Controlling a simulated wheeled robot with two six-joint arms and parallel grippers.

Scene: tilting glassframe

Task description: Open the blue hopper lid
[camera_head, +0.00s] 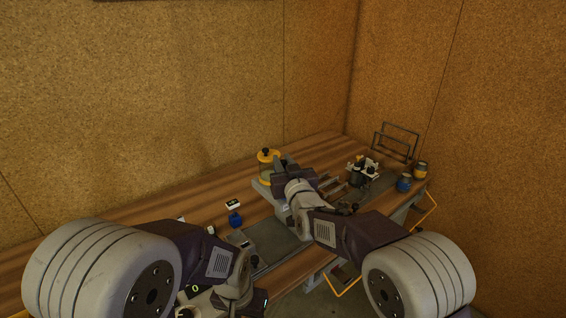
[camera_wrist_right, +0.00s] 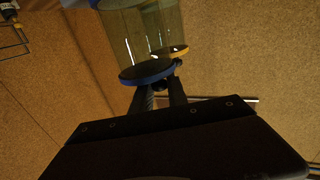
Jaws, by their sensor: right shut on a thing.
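In the right wrist view, the blue hopper lid (camera_wrist_right: 147,72) is a dark disc with a blue rim. It sits right at the fingertips of my right gripper (camera_wrist_right: 160,92), which is shut on it. In the head view, my right gripper (camera_head: 281,165) is at the hopper with the yellow lid (camera_head: 268,155); the blue lid is hidden there by my gripper and wrist. My left arm shows at the lower left; its fingertips cannot be made out.
A long wooden bench (camera_head: 120,215) runs along the corkboard walls. A blue jar (camera_head: 235,219) stands left of my right arm.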

